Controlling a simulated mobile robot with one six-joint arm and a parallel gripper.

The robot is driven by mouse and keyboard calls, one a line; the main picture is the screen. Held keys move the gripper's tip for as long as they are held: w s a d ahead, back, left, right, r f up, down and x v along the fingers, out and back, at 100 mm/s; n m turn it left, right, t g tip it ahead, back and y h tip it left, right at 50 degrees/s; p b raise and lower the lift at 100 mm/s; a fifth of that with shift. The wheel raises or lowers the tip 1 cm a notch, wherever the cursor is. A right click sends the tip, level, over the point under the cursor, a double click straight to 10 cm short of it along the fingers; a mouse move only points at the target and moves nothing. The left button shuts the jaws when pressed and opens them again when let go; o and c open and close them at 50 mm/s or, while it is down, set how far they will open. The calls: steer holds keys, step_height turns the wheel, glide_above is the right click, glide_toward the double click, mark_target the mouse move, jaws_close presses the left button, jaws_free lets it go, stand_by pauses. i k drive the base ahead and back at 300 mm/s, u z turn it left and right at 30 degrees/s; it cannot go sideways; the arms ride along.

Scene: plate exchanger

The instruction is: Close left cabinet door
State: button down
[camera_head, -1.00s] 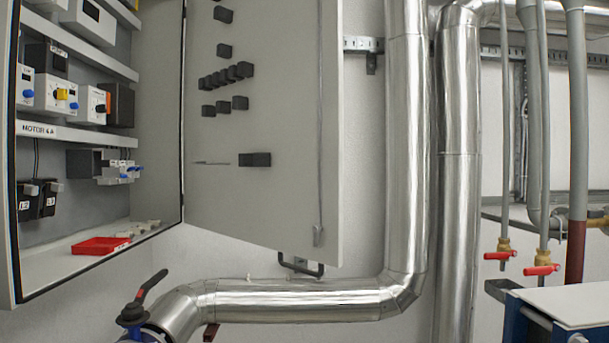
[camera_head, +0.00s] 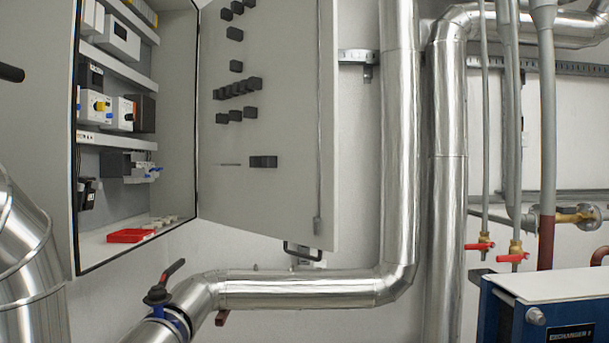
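An electrical cabinet (camera_head: 62,130) stands at the left of the head view with its inside showing. Its grey door (camera_head: 285,140) is swung wide open to the right, its inner face towards me. The door carries several black blocks and a vertical rod (camera_head: 318,120) near its free edge. A dark handle-like bracket (camera_head: 302,251) shows just below the door's lower edge; I cannot tell whether it is attached to the door. Inside the cabinet are breakers, modules and a red tray (camera_head: 130,236) on the floor. My gripper is not in view.
A silver pipe (camera_head: 300,288) runs below the door and rises at its right (camera_head: 400,150). Another silver pipe (camera_head: 28,270) is at lower left. A blue exchanger unit (camera_head: 505,318) stands at lower right.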

mark_target(268, 90)
steer(key=u, duration=4.65)
steer(key=i, duration=0.1)
steer(key=z, duration=3.45)
steer(key=i, duration=0.5)
steer(key=u, duration=0.05)
